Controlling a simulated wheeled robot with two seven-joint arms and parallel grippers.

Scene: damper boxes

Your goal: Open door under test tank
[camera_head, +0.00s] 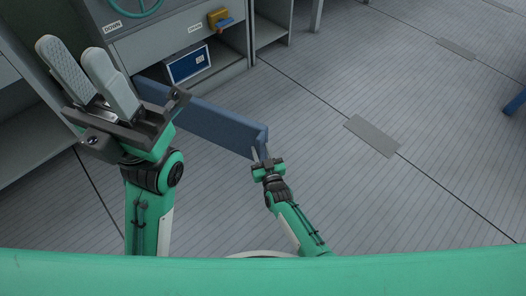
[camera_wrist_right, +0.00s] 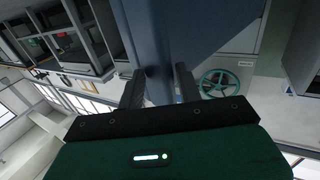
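The door is a blue panel (camera_head: 215,124) below the tank unit, swung out from the cabinet front over the floor. Its free end is at my right gripper (camera_head: 259,153). In the right wrist view the blue door (camera_wrist_right: 148,35) runs down towards the space between the separated fingers of my right gripper (camera_wrist_right: 159,88). I cannot tell whether the fingers touch it. My left gripper (camera_head: 84,66) is raised at the left, its two grey pads apart with nothing between them, away from the door's free end.
The open compartment holds a blue-and-white box (camera_head: 188,64). Above it are a teal handwheel (camera_head: 150,8), which also shows in the right wrist view (camera_wrist_right: 219,83), and a yellow-and-blue valve handle (camera_head: 219,19). The grey floor (camera_head: 340,190) right of the door is clear.

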